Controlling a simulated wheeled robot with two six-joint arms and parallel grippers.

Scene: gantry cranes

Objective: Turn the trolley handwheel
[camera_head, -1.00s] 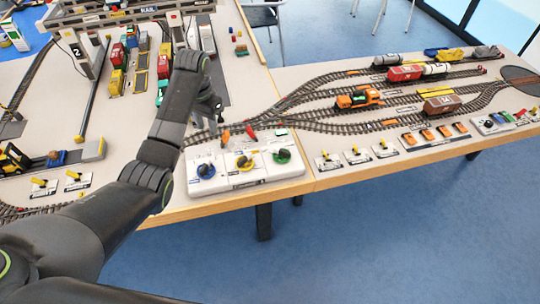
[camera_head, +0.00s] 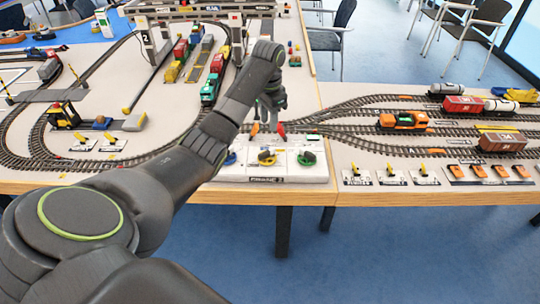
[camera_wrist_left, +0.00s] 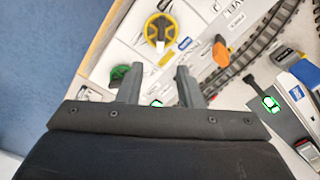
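A white control box (camera_head: 272,174) at the table's front edge carries a blue handwheel (camera_head: 230,158), a yellow handwheel (camera_head: 266,158) and a green handwheel (camera_head: 307,158). I cannot read which is labelled trolley. My left gripper (camera_head: 269,121) points down just behind the yellow handwheel. In the left wrist view the left gripper (camera_wrist_left: 157,80) is open with nothing between its fingers. There the yellow handwheel (camera_wrist_left: 160,31) lies beyond the fingertips, and the green handwheel (camera_wrist_left: 119,75) is partly hidden by one finger. Neither is gripped. My right gripper is not in view.
The gantry crane (camera_head: 148,35) stands at the back left. An orange lever (camera_head: 254,129) and a red one (camera_head: 282,131) stand just behind the box. Rail tracks and an orange locomotive (camera_head: 402,120) lie right.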

